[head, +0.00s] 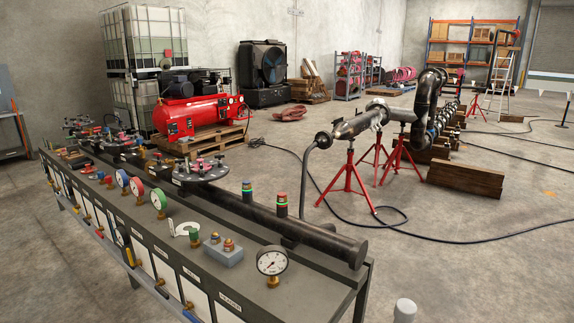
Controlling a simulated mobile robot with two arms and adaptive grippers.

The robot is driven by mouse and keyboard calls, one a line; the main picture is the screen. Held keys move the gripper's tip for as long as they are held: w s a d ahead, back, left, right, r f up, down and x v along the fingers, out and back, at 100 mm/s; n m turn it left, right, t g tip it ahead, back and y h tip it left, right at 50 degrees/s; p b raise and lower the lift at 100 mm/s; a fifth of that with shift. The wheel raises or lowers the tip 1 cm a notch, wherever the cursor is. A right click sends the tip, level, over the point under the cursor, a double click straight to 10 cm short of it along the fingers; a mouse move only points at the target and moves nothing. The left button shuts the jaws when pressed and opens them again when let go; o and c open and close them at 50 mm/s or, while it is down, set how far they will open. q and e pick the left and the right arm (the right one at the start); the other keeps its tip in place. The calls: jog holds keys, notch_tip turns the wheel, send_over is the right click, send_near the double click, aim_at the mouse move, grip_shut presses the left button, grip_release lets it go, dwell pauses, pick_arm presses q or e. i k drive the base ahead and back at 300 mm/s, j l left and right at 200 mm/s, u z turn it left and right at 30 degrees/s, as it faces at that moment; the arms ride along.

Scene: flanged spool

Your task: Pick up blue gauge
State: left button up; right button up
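A larger black-rimmed gauge (271,261) stands near the bench's near end. Neither of my grippers shows in the head view.
A dark flanged pipe (285,222) lies along the bench behind the gauges. A grey block with brass fittings (222,252) sits between the green and black-rimmed gauges. Red stands (348,182) hold piping behind the bench. Concrete floor is open at right, crossed by a black cable.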

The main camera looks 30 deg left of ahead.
aim_at(121, 178)
jog(key=u, duration=2.1)
jog(key=i+j+u, duration=0.2)
jog(key=i, duration=0.2)
jog(key=i+u, duration=0.2)
jog(key=i, duration=0.2)
jog(key=i+j, duration=0.15)
jog(key=i, duration=0.55)
jog(key=i+j, duration=0.2)
jog(key=i, duration=0.45)
jog(key=i+j, duration=0.15)
jog(key=i, duration=0.55)
